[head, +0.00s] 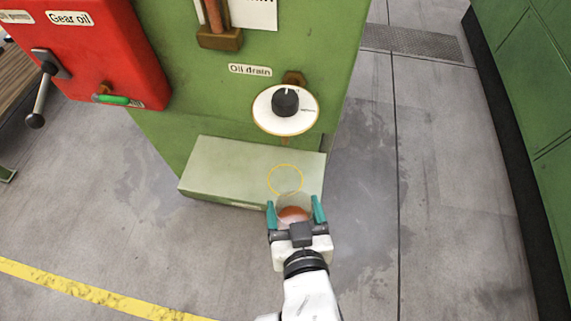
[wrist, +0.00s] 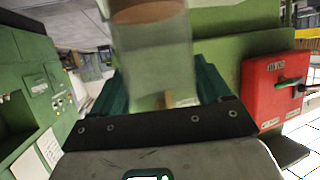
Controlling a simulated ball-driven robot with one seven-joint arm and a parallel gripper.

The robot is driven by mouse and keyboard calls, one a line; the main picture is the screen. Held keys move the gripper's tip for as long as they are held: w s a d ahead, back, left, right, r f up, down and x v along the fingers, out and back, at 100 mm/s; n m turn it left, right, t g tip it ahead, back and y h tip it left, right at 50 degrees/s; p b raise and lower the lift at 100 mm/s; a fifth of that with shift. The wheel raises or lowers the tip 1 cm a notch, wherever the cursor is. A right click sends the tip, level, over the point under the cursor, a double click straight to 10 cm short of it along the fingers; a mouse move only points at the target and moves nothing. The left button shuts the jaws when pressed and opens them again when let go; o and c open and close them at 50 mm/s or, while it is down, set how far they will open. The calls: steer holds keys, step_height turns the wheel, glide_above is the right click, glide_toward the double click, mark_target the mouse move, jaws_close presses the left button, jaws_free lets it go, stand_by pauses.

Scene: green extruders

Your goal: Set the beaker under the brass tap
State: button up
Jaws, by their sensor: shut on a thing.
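My gripper (head: 295,212) has teal fingers shut on a clear beaker (head: 292,201) with something reddish-brown in it. In the wrist view the beaker (wrist: 153,55) stands between the fingers, with a brown disc near the picture's top. In the head view the beaker is at the front edge of the pale green ledge (head: 225,168), just in front of a yellow ring (head: 285,180) marked there. Whether it touches the ledge I cannot tell. A brass fitting (head: 294,78) under the "Oil drain" label is mostly hidden behind a white dial with a black knob (head: 286,101); a small spout tip shows below.
A red "Gear oil" box (head: 90,45) with a lever and a green-handled tap (head: 112,99) hangs at the left. Green cabinets (head: 530,100) stand at the right. The grey floor between is open, with a dark stain beside the ledge.

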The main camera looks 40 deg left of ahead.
steer(key=shift+w+r+b+x, duration=0.1)
steer(key=shift+r+b+x, duration=0.2)
steer(key=shift+x, duration=1.9)
steer(key=shift+w+r+b+x, duration=0.15)
steer(key=shift+b+x, duration=0.2)
steer(key=shift+x, duration=1.85)
steer(key=shift+r+b+x, duration=0.25)
steer(key=shift+b+x, duration=0.1)
steer(key=shift+x, duration=1.85)
steer(key=shift+a+f, duration=0.15)
steer(key=o, duration=1.2)
steer(key=shift+r, duration=0.2)
steer(key=p+v, duration=0.2)
steer(key=v, duration=1)
